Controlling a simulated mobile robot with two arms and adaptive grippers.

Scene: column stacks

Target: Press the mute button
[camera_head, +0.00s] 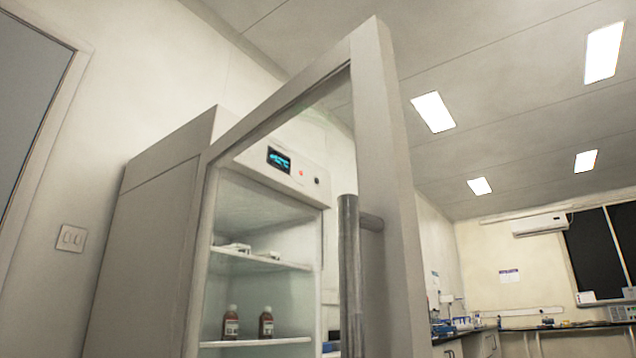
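A tall grey-white refrigerator (150,205) stands left of the middle, with its framed glass door (384,130) swung open toward me. On its top panel is a small display (279,159) with cyan digits. Right of the display are a small red dot (301,172) and a small dark round knob or button (317,181). No label can be read, so I cannot tell which of them is the mute button. The panel is seen through the door frame. Neither of my grippers is in view.
The door's vertical handle (350,270) stands close in front. Two brown bottles (266,323) and flat white items (237,247) are on the shelves. A wall switch (71,238) is at left. Lab benches (470,343) are at far right.

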